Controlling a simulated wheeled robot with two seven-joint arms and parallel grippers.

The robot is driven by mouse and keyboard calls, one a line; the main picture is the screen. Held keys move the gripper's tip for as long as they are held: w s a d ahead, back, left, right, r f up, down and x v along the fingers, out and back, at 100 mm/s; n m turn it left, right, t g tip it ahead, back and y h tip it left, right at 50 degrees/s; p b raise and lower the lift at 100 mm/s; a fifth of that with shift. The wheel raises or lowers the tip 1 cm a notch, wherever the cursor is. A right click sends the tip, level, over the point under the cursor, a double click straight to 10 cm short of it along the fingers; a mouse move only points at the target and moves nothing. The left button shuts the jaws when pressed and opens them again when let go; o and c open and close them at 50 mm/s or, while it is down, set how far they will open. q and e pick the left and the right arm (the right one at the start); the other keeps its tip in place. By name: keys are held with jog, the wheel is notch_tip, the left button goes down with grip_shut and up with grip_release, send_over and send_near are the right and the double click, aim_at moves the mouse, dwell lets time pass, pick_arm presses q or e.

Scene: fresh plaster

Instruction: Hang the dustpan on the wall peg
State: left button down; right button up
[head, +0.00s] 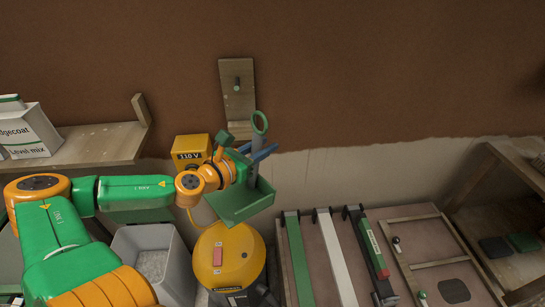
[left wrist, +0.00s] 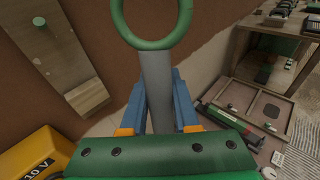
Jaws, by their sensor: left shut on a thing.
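The green dustpan (head: 243,204) hangs in the air in front of the wall, its pan low and its ring-ended handle pointing up. My left gripper (head: 261,155) is shut on the handle with its blue fingers. In the left wrist view the fingers (left wrist: 160,108) stand either side of the grey handle, below the green ring (left wrist: 150,40). The wall peg (head: 237,84) is a short green-grey pin on a wooden board; the ring appears below and right of it in the head view. The peg also shows in the left wrist view (left wrist: 40,22), left of the ring. My right gripper is not in view.
A yellow 110 V box (head: 192,149) is left of the gripper. A wooden shelf (head: 100,146) with white cartons is at left. Below are a grey bin (head: 150,262) and a yellow vacuum (head: 230,258). Long tools lean on a board at right. The wall around the peg is clear.

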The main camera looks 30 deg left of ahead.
pick_arm(q)
jog(key=shift+w+a+r+n+y, duration=0.2)
jog(key=shift+a+y, duration=0.1)
jog(key=shift+a, duration=0.1)
jog(key=shift+w+a+r+n+y, duration=0.1)
jog(key=shift+a+n+y, duration=0.1)
jog(key=shift+a+y, duration=0.15)
jog(key=w+a+n+g+y+b, duration=0.1)
jog(key=w+a+n+g+y, duration=0.1)
jog(key=w+a+n+y, duration=0.1)
jog(key=w+a+f+n+g+y+b, duration=0.1)
jog(key=w+a+n+g+y, duration=0.1)
jog(key=a+y, duration=0.3)
jog(key=w+a+f+n+g+y+b, duration=0.1)
jog(key=w+a+n+y, duration=0.3)
jog(key=a, duration=0.4)
jog(key=shift+w+n+g, duration=0.6)
jog(key=shift+w+a, duration=0.1)
